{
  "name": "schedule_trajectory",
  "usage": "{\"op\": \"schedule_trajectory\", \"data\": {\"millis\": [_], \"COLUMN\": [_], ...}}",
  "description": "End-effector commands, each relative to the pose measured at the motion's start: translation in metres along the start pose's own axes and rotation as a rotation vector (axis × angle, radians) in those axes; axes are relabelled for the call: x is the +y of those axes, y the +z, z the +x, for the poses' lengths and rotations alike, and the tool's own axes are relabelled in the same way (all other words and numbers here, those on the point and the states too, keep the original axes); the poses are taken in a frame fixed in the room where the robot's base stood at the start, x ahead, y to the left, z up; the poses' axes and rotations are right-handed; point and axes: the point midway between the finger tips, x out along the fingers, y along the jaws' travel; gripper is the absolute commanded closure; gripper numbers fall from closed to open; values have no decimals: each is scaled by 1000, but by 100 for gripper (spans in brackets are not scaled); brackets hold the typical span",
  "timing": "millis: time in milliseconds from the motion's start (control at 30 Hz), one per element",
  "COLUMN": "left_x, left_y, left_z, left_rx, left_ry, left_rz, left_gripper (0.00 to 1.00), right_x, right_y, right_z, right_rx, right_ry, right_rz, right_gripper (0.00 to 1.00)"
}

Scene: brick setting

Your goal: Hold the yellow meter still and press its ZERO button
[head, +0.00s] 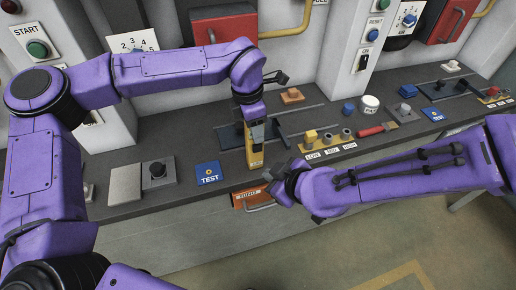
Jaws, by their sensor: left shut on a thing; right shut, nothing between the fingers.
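The yellow meter (254,158) is a small upright yellow block near the front edge of the grey bench, in the middle of the head view. My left gripper (256,132) comes down on it from above and is shut on its upper part. My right gripper (272,176) is shut and empty, just to the right of the meter and a little lower in the picture. I cannot make out the ZERO button on the meter at this size.
A blue TEST button plate (208,173) and a grey knob block (158,178) lie left of the meter. A yellow LOW/MED/HIGH switch strip (328,147) and a red-handled tool (373,130) lie right. An orange drawer (247,198) with a handle is below the bench edge.

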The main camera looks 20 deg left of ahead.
Motion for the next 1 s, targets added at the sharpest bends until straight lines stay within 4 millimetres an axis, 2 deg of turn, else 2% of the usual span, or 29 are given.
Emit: {"op": "schedule_trajectory", "data": {"millis": [267,300,400,733,867,1000], "left_x": [0,0,0,0,1,1], "left_y": [0,0,0,0,1,1], "left_z": [1,1,1,-5,-30,-67], "left_rx": [2,2,2,0,-3,-3], "left_ry": [-1,-1,-1,1,5,4], "left_rz": [0,0,0,-1,0,-1], "left_gripper": [93,52,25,25,25,25], "right_x": [0,0,0,0,0,0], "right_y": [0,0,0,0,0,0], "right_z": [0,0,0,0,0,0], "right_rx": [0,0,0,0,0,0], "right_ry": [0,0,0,0,0,0], "right_rz": [0,0,0,0,0,0], "right_gripper": [100,100,100,100,100,100]}}
